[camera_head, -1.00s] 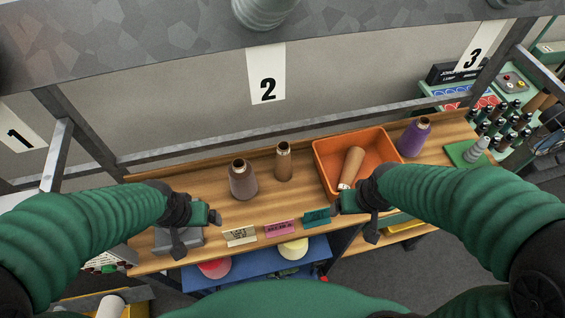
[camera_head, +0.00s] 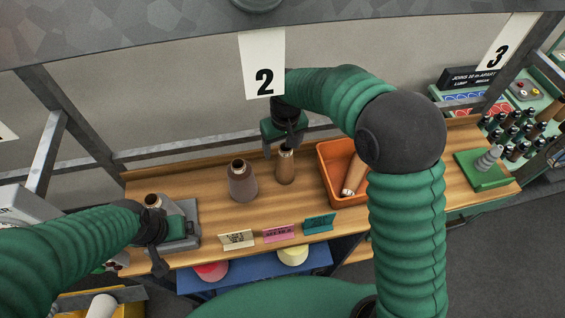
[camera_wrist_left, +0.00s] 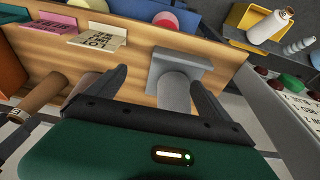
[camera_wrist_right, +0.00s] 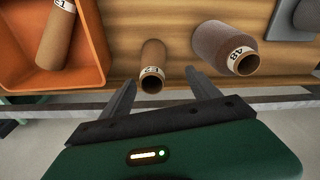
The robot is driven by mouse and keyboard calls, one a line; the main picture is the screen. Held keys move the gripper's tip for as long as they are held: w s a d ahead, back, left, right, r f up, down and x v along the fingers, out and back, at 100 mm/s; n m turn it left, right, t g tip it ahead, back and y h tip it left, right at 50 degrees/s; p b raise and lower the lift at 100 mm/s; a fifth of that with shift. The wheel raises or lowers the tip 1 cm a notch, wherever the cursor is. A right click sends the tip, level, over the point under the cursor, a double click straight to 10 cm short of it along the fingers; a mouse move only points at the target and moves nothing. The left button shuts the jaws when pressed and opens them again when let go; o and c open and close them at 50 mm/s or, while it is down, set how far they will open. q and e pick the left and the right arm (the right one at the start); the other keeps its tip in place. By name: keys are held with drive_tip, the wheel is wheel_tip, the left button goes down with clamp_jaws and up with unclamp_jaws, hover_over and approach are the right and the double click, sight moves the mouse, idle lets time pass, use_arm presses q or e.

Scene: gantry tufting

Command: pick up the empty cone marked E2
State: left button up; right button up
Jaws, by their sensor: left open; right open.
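A slim brown cone (camera_head: 286,168) stands upright on the wooden shelf. Its paper label shows in the right wrist view (camera_wrist_right: 152,58), but I cannot read for sure whether it says E2. My right gripper (camera_head: 284,146) is open above and behind its top. In the right wrist view the cone's open end lies between and just beyond the spread fingertips, with no contact visible. A similar cone (camera_head: 353,176) lies in the orange bin, its label partly cut off. My left gripper (camera_wrist_left: 160,85) is open near a grey block with an upright grey cylinder (camera_wrist_left: 174,92), at the shelf's left end.
A wider grey-brown cone (camera_head: 242,184) stands close left of the slim cone. The orange bin (camera_head: 327,165) is close on its right. Several small signs (camera_head: 278,234) line the front edge. A metal rail (camera_head: 215,149) runs behind the shelf.

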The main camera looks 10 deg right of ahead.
sight(285, 163)
drive_tip(key=shift+w+d+f+p, duration=0.15)
drive_tip(key=shift+w+f, duration=0.15)
drive_tip(key=shift+f, duration=0.25)
drive_tip(key=shift+w+d+f+p, duration=0.15)
drive_tip(key=shift+w+f, duration=0.15)
drive_tip(key=shift+f, duration=0.25)
drive_tip(key=f+p, duration=0.1)
drive_tip(key=f, duration=0.1)
drive_tip(key=d+f+p, duration=0.1)
drive_tip(key=f, duration=0.1)
drive_tip(key=shift+d+f, duration=0.1)
drive_tip(key=shift+f, duration=0.15)
drive_tip(key=shift+w+a+f, duration=0.1)
drive_tip(key=shift+w+a, duration=0.05)
drive_tip(key=shift+a, duration=0.4)
drive_tip(key=c, duration=1.2)
drive_tip(key=shift+d, duration=0.25)
clamp_jaws()
use_arm(q)
drive_tip(key=r, duration=0.2)
drive_tip(key=d+r, duration=0.1)
drive_tip(key=shift+w+r, duration=0.2)
drive_tip(key=shift+w, duration=0.1)
use_arm(e)
drive_tip(key=shift+d, duration=0.15)
